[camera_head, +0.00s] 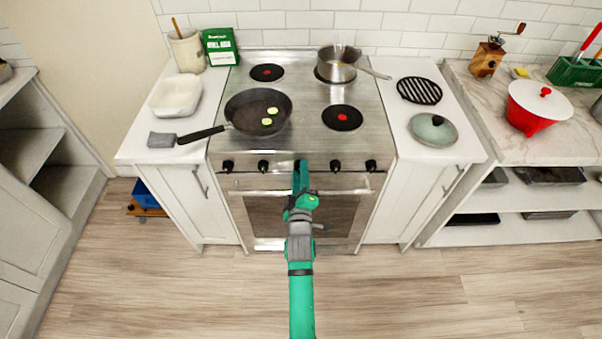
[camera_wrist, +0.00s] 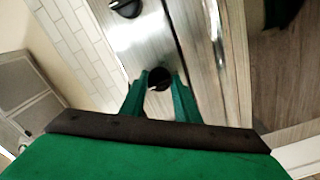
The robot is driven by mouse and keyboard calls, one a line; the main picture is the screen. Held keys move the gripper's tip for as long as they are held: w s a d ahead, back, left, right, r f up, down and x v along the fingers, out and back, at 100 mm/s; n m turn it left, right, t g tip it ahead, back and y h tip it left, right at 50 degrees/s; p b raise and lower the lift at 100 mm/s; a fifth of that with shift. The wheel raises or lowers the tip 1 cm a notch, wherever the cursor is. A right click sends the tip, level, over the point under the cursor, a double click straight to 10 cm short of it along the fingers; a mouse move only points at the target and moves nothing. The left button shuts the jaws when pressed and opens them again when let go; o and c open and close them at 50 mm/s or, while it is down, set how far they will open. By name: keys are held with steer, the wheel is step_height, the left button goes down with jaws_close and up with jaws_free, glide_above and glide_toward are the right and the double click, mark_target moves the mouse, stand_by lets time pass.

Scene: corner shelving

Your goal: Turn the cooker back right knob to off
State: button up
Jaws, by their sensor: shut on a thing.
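The steel cooker (camera_head: 301,95) stands straight ahead. Its front panel carries a row of black knobs: two left of my gripper (camera_head: 300,176), at the far left (camera_head: 228,166) and inner left (camera_head: 263,165), and two to its right, at the inner right (camera_head: 336,166) and far right (camera_head: 371,165). My gripper covers the middle of the row. In the wrist view the green fingers (camera_wrist: 160,98) are shut on a black knob (camera_wrist: 159,78), one finger on each side. Another knob (camera_wrist: 125,8) shows at the top. No markings show which knob serves the back right burner.
A saucepan (camera_head: 338,66) stands on the back right burner and a frying pan (camera_head: 254,110) at the front left. The front right burner (camera_head: 342,117) has a red centre. The oven handle (camera_head: 340,190) runs below the knobs, close to my gripper.

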stand_by(0.4)
steer(key=o, duration=1)
steer(key=shift+o, duration=0.2)
steer(key=shift+s+f, duration=0.1)
steer(key=shift+s, duration=0.4)
steer(key=s, duration=0.9)
steer(key=shift+s, duration=0.4)
